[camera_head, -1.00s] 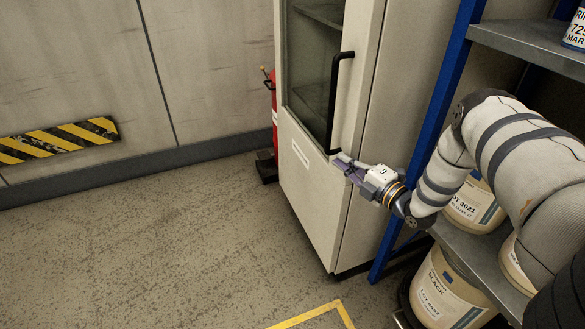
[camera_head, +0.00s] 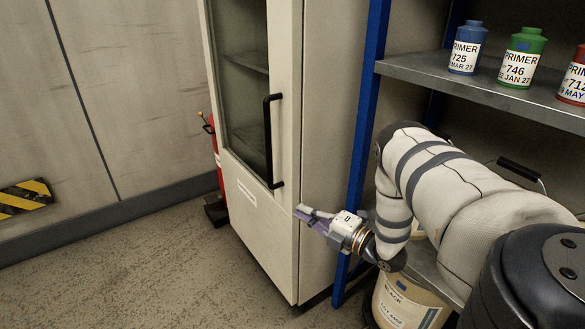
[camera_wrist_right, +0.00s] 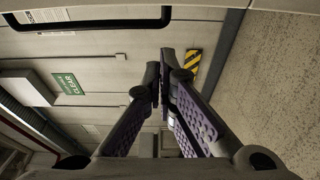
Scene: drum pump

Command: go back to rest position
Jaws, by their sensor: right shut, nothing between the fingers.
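My right gripper (camera_head: 304,217) is shut and empty in the head view, in front of the right side of a beige cabinet (camera_head: 262,222). It sits below and to the right of the cabinet's black handle (camera_head: 272,140) and looks apart from it. The right wrist view shows the purple-padded fingers (camera_wrist_right: 160,88) brought together with nothing between them. The cabinet's glass door looks closed. My left gripper does not show in either view.
A blue-post shelf (camera_head: 400,66) stands at the right, with a blue tin (camera_head: 467,48), a green tin (camera_head: 523,58) and a red tin (camera_head: 575,78). A large container (camera_head: 405,305) stands below my arm. A red extinguisher (camera_head: 217,160) is left of the cabinet. Floor at left is clear.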

